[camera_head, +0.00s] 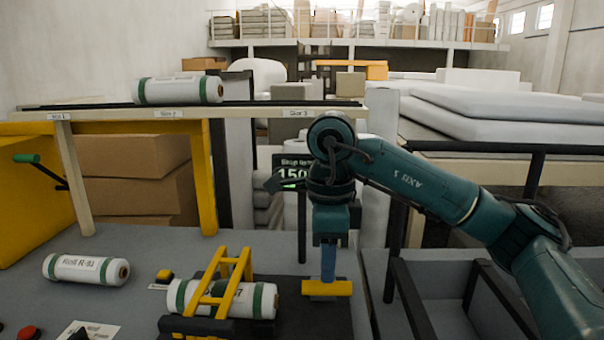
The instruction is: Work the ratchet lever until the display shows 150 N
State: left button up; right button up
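The display (292,172) stands behind the bench, its right edge hidden by my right arm. Its large green digits read 150; any unit is hidden. A short yellow bar (327,289), which looks like the ratchet lever's handle, is at the right of the dark base plate. My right gripper (328,275) points straight down at this bar, its blue fingers seen edge-on and meeting it. Whether they are closed around it I cannot tell. A white roll with green bands (262,300) lies on the plate under a yellow frame (219,290). My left gripper is out of view.
Another labelled roll (85,269) lies on the bench at left. A third roll (178,90) rests on the slotted shelf (230,111). A green-handled crank (27,158) sticks out at far left. A dark-railed bin (440,290) stands right of the bench.

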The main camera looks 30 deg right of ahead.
jog(key=shift+r, duration=0.1)
notch_tip(320, 180, up, 6)
jog(key=p, duration=0.6)
dwell(0.3)
